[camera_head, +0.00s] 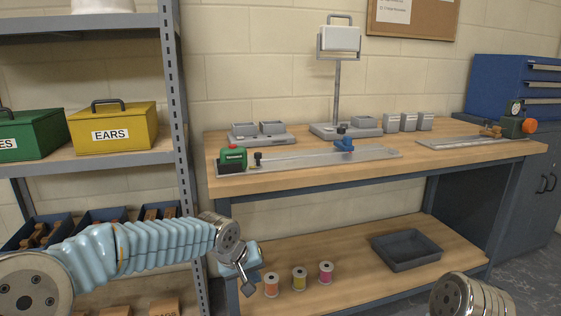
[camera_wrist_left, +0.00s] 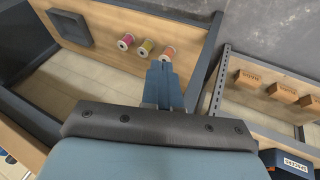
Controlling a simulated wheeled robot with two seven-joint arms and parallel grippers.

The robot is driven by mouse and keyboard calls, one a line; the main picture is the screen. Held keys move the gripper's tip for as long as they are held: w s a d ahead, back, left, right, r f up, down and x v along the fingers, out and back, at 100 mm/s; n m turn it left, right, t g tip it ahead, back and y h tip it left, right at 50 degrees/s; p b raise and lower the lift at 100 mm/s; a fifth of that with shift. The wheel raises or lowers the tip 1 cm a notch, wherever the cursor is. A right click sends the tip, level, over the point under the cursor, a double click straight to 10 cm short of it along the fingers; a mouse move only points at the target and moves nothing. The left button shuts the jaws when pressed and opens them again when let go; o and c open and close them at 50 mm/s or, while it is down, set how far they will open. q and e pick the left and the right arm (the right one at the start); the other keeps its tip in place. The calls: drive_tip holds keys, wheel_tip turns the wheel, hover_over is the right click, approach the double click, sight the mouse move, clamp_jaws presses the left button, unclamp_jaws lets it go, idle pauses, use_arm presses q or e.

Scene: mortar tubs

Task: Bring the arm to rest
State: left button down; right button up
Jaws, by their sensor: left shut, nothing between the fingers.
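My left arm (camera_head: 120,250) comes in from the left in a pale blue ribbed sleeve. My left gripper (camera_head: 248,288) hangs in front of the workbench's left leg, its fingers together and empty. In the left wrist view my left gripper (camera_wrist_left: 163,72) points toward the lower shelf of the bench, with its two fingers side by side and shut. It appears apart from the spools. Part of my right arm (camera_head: 465,296) shows at the bottom right; its gripper is out of view.
The workbench (camera_head: 480,155) carries grey tubs and a green clamp device (camera_head: 232,158). Its lower shelf holds several spools (camera_head: 299,279) and a dark tray (camera_head: 406,250). A metal shelving post (camera_head: 178,100) stands at the left, near my left arm. A yellow box (camera_head: 112,128) sits on that shelving.

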use_arm(q)
drive_tip(key=s+f+g+h, duration=0.1)
drive_tip(key=s+f, duration=0.2)
drive_tip(key=f, duration=0.5)
drive_tip(key=s+f+g, duration=0.1)
drive_tip(key=s+f, duration=0.1)
drive_tip(key=f, duration=0.5)
drive_tip(key=s+a+f+g, duration=0.1)
drive_tip(key=s+a+f, duration=0.1)
drive_tip(key=s+f, duration=0.8)
drive_tip(key=s+a+f+g, duration=0.1)
drive_tip(key=s+a+f, duration=0.1)
drive_tip(key=s+f, duration=0.7)
drive_tip(key=s, duration=0.3)
drive_tip(key=shift+s+f+m, duration=0.3)
drive_tip(key=shift+s+f, duration=0.05)
drive_tip(key=shift+f, duration=0.05)
